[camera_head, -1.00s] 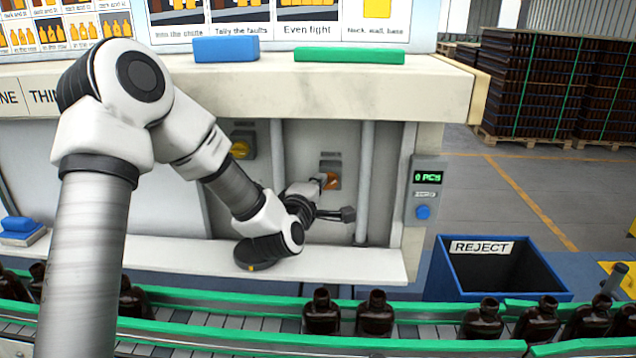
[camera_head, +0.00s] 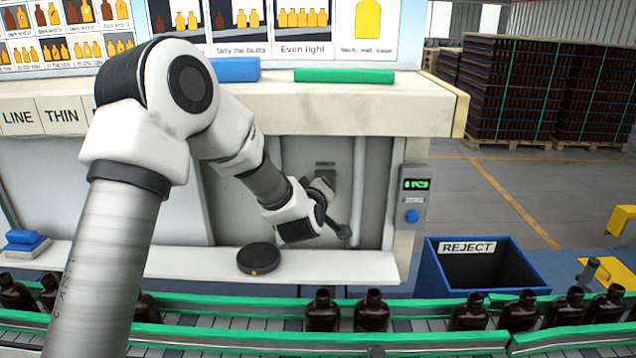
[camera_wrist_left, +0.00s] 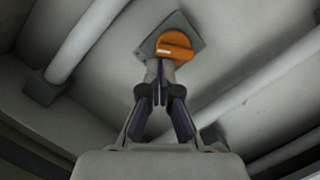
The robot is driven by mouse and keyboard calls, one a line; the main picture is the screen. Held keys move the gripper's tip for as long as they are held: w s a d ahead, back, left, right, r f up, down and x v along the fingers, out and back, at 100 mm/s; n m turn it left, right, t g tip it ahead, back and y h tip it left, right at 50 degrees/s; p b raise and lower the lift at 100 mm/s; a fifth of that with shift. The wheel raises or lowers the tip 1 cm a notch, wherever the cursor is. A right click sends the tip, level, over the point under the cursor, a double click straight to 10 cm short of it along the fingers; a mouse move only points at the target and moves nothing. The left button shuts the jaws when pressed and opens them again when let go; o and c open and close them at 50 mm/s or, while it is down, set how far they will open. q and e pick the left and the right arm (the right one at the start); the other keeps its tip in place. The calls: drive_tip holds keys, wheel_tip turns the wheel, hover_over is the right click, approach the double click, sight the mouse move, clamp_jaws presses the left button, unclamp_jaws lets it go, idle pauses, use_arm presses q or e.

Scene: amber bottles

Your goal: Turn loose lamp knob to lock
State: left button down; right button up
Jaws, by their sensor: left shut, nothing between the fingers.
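The orange lamp knob (camera_wrist_left: 175,45) sits on a square grey plate (camera_wrist_left: 190,28) in the left wrist view. A pale mark shows on its left half. In the head view the plate (camera_head: 325,167) is on the recessed panel, and my gripper mostly hides the knob. My left gripper (camera_wrist_left: 159,72) is shut and empty. Its fingertips are just below the knob's left part in the wrist view; I cannot tell if they touch it. In the head view the gripper (camera_head: 325,187) is in front of the lower plate. My right gripper is not in view.
Vertical pipes (camera_head: 358,185) flank the panel. A dark round disc (camera_head: 259,258) lies on the ledge (camera_head: 350,266) below my wrist. A counter display (camera_head: 416,184) and a blue reject bin (camera_head: 440,285) are to the right. Amber bottles (camera_head: 372,312) stand on the conveyor in front.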

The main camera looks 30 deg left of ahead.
use_arm(q)
drive_tip(key=m, duration=0.1)
drive_tip(key=d+m+p, duration=0.1)
drive_tip(key=w+m+g+y, duration=0.1)
drive_tip(key=m, duration=0.1)
drive_tip(key=shift+d, duration=0.25)
drive_tip(key=shift+w+d+f, duration=0.1)
drive_tip(key=shift+d+f, duration=0.05)
drive_tip(key=shift+d, duration=0.05)
idle(0.8)
drive_tip(key=s+d+r+b, duration=0.1)
drive_tip(key=s+d+r, duration=0.4)
drive_tip(key=s, duration=0.3)
drive_tip(key=shift+s+r, duration=0.2)
drive_tip(key=shift+r, duration=0.55)
